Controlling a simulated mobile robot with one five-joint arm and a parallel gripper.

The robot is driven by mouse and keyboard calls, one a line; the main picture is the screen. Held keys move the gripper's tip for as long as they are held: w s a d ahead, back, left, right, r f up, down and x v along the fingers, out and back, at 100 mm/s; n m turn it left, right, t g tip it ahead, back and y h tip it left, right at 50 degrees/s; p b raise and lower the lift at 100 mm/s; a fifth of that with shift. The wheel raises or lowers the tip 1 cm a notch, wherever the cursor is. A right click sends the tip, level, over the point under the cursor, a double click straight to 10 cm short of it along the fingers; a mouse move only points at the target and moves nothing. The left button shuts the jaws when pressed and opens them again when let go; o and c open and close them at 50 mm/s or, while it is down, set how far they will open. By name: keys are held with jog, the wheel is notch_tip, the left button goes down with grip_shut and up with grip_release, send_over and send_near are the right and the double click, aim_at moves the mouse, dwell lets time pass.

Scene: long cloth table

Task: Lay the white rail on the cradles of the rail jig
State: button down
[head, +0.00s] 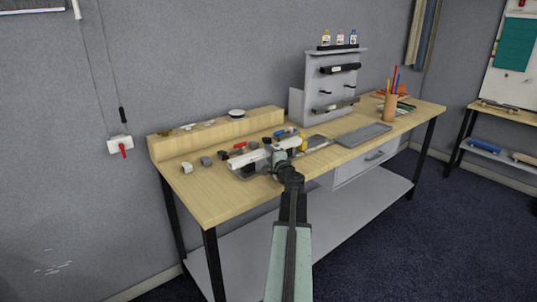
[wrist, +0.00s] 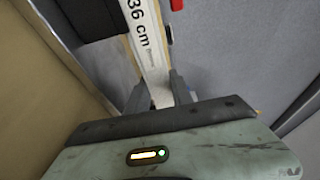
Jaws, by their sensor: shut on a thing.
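The white rail (head: 250,157) shows in the head view as a pale bar over the front middle of the table, lying slantwise. My gripper (head: 281,158) is shut on it near its right part. In the wrist view the rail (wrist: 149,45), printed "36 cm", runs up between the two fingers of my gripper (wrist: 161,92). The rail jig (head: 243,176) looks like a grey plate with dark parts, under and beside the rail. The rail and my gripper hide much of it. I cannot tell whether the rail touches the cradles.
Small grey blocks (head: 187,168) lie left of the jig. A wooden ledge (head: 215,135) runs along the back left. A grey rack (head: 325,90) stands behind. A grey tray (head: 363,134) and a pencil cup (head: 390,106) are on the right. The front left tabletop (head: 205,202) is clear.

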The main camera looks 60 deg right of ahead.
jog(key=c, duration=1)
grip_release()
jog(key=shift+c, duration=0.2)
jog(key=v, duration=0.8)
jog(key=shift+w, duration=0.1)
